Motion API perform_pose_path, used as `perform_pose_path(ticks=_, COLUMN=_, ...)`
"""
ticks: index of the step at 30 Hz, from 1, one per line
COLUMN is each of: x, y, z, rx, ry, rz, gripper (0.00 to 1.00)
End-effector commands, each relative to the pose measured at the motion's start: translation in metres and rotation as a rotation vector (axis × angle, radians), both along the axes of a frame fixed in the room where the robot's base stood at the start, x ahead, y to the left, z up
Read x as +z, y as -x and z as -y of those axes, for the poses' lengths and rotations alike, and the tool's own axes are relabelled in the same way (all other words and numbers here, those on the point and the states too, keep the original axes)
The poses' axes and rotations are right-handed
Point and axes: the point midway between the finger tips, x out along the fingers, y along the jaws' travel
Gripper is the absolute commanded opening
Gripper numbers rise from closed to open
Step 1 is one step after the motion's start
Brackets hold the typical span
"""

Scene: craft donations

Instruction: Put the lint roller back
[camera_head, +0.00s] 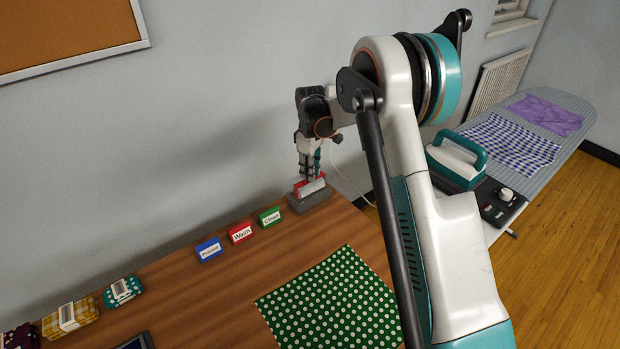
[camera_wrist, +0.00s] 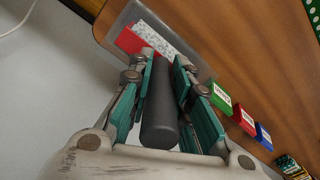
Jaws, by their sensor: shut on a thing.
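The lint roller has a dark handle (camera_wrist: 160,112) and a head with red and speckled white parts (camera_wrist: 152,40). My gripper (camera_wrist: 166,72) is shut on the handle, with a teal finger on either side. In the head view my gripper (camera_head: 310,172) points down at the table's far corner, with the lint roller (camera_head: 313,187) under it. The roller's head is at a grey holder (camera_head: 308,203), overlapping its opening; the holder also shows in the wrist view (camera_wrist: 128,17). I cannot tell whether the head rests on its floor.
Green (camera_head: 270,217), red (camera_head: 240,232) and blue (camera_head: 209,249) label blocks stand left of the holder on the wooden table. A green dotted cloth (camera_head: 330,300) lies nearer. The wall is close behind. An ironing board with an iron (camera_head: 457,160) is at right.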

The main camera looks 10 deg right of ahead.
Motion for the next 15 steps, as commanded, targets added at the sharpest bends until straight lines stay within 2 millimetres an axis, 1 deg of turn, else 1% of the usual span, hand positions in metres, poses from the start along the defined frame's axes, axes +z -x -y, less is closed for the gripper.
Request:
perform_pose_path(ticks=1, x=-0.011, y=0.0, z=0.0, rx=0.0, ry=0.0, rz=0.0, gripper=0.0)
perform_pose_path(ticks=3, x=-0.021, y=0.0, z=0.0, rx=0.0, ry=0.0, rz=0.0, gripper=0.0)
perform_pose_path(ticks=5, x=-0.027, y=0.0, z=0.0, rx=0.0, ry=0.0, rz=0.0, gripper=0.0)
perform_pose_path(ticks=15, x=-0.029, y=0.0, z=0.0, rx=0.0, ry=0.0, rz=0.0, gripper=0.0)
